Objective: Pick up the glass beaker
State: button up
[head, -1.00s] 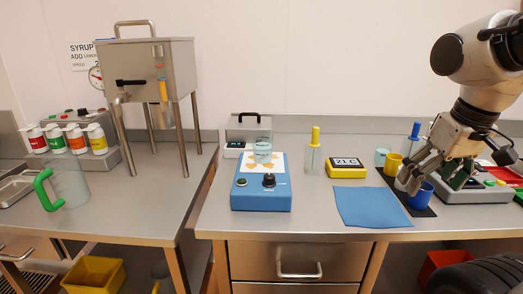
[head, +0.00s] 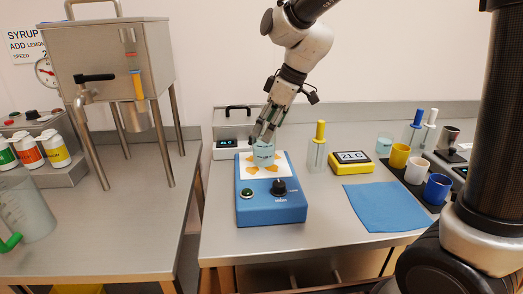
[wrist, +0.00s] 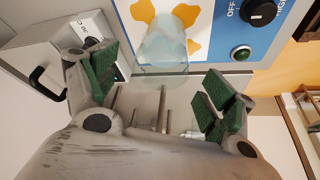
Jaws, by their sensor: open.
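The glass beaker (head: 263,152) is clear with a pale bluish tint and stands on the white patterned plate of the blue hot plate device (head: 271,207). My gripper (head: 264,134) is open and empty, with its fingertips right at the top of the beaker in the head view. In the wrist view the beaker (wrist: 165,48) shows between and just beyond the green-padded fingers of my gripper (wrist: 161,94). I cannot tell whether a finger touches the glass. The fingers hide part of the beaker's rim in the head view.
Behind the hot plate stands a grey box with a handle and display (head: 232,131). To the right are a yellow-topped clear bottle (head: 318,148), a yellow thermometer display (head: 353,164), a blue cloth (head: 387,207) and several cups. A steel hopper (head: 112,60) stands on the left counter.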

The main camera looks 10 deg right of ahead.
aim_at(259, 145)
jog(key=x, duration=0.7)
jog(key=c, duration=1.2)
